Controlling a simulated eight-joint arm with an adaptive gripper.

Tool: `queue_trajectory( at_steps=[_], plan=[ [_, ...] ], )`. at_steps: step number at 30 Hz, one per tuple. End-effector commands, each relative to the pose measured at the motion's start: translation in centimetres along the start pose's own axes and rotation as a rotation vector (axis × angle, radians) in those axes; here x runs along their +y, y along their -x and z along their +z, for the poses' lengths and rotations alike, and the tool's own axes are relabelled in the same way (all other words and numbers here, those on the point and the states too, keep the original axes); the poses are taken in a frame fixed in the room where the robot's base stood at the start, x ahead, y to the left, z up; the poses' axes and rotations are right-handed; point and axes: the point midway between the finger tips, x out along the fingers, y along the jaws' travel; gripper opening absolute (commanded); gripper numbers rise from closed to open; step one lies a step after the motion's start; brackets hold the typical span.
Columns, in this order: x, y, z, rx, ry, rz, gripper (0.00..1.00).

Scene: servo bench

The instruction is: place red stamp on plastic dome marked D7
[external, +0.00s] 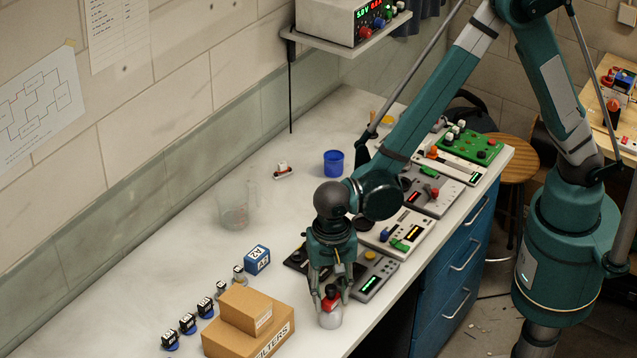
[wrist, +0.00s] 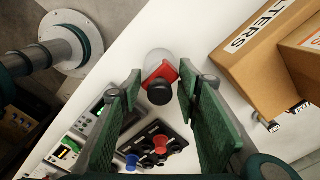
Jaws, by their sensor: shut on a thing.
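The red stamp (external: 330,304) with a dark round knob is between the fingertips of my gripper (external: 331,288), which is shut on it. In the wrist view the red stamp (wrist: 163,72) and its black knob show between the green fingers of my gripper (wrist: 161,82). A pale clear plastic dome (external: 329,319) is directly below the stamp, near the front edge of the bench. The dome (wrist: 156,56) also shows in the wrist view, partly hidden by the stamp. I cannot tell whether stamp and dome touch. No D7 mark is readable.
Cardboard boxes (external: 262,343) stand just left of my gripper. Control panels (external: 396,232) line the bench behind. The back-left bench is mostly clear.

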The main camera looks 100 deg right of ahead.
Motion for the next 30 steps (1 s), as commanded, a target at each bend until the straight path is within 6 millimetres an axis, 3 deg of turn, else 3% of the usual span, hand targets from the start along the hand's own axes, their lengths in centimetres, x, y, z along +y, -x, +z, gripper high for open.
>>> queue_trajectory(
  at_steps=[17,18,21,30],
  plan=[
    [-0.01,-0.88,0.0,0.0,0.0,0.0,0.21],
    [-0.01,-0.81,0.0,0.0,0.0,0.0,0.37],
    [-0.02,-0.77,0.0,0.0,0.0,0.0,0.48],
    [-0.01,-0.74,0.0,0.0,0.0,0.0,0.48]
  ],
)
